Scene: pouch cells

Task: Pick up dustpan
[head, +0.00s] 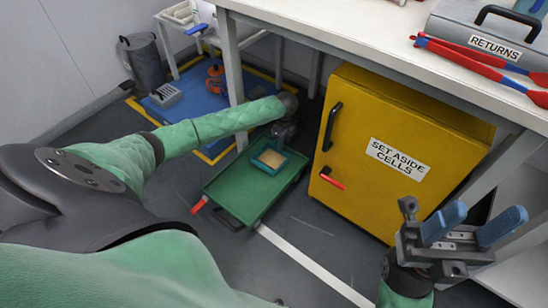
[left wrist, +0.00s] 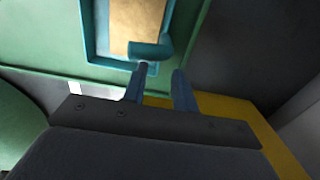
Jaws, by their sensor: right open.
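The dustpan (head: 257,171) looks like a teal, shallow pan with tan material in it. In the left wrist view the dustpan (left wrist: 88,30) is at the top, with a short curved teal part near the fingertips. My left gripper (head: 282,133) is above the far edge of the dustpan. In the left wrist view its fingers (left wrist: 161,70) are apart with a visible gap; contact is unclear. My right gripper (head: 472,226) is open and empty at the lower right.
The yellow cabinet (head: 350,205) stands right of the tray. The white workbench (head: 330,35) overhangs it, with a leg (head: 232,75) near my left arm. A blue mat (head: 195,110) holds an orange item (head: 215,80). The floor below the tray is clear apart from a white line.

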